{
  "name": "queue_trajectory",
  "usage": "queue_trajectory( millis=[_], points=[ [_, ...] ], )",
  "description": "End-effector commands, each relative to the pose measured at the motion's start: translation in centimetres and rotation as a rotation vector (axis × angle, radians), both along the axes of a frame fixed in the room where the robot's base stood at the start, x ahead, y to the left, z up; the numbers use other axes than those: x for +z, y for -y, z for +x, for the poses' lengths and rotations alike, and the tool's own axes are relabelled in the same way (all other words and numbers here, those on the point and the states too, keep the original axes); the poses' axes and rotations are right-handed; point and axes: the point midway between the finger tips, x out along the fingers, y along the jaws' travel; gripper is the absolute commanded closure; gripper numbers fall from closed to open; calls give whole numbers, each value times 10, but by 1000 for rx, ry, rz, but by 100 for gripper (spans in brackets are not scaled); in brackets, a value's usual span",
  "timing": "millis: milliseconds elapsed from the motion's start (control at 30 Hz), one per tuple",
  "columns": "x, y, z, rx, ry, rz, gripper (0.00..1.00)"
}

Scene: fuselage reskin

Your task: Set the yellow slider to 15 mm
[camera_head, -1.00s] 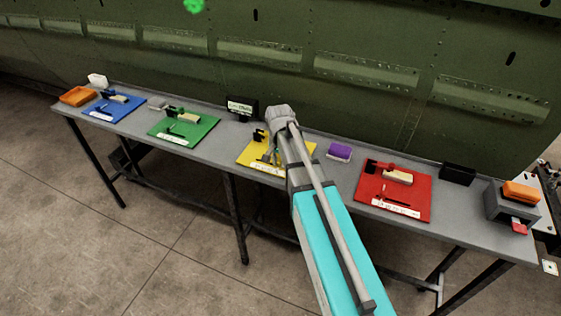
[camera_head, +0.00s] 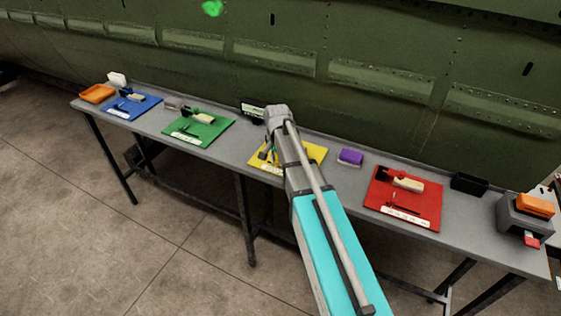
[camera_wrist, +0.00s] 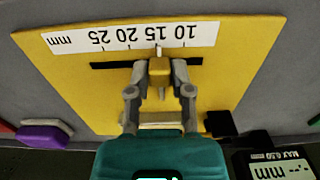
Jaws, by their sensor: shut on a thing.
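The yellow slider (camera_wrist: 159,70) sits in a dark slot (camera_wrist: 110,65) on the yellow board (camera_wrist: 80,90). In the wrist view my gripper (camera_wrist: 160,75) is shut on the slider, with one finger on each side. A white scale strip (camera_wrist: 75,40) with upside-down numbers and "mm" runs beside the slot. A thin pointer at the slider reaches the strip's edge near the 10 and 15 labels; the exact reading is too blurred to tell. In the head view the yellow board (camera_head: 314,153) lies partly behind my arm, which hides most of the slider.
A purple block (camera_head: 350,157) stands right of the yellow board, then a red board (camera_head: 425,205). Green (camera_head: 215,130) and blue (camera_head: 145,103) boards lie left. A small display (camera_wrist: 275,165) stands near the board. The green fuselage wall rises behind the bench.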

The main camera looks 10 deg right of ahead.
Motion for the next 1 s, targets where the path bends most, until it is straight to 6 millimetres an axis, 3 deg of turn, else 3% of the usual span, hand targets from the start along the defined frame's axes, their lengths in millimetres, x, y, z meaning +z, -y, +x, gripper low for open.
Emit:
queue_trajectory(
  millis=[100,133,300,1000],
  points=[
    [0,2,-1,-2,-2,2,100],
    [0,2,-1,-3,-2,2,68],
    [0,3,-2,-5,-3,3,37],
    [7,4,-2,-6,-2,2,37]
  ],
)
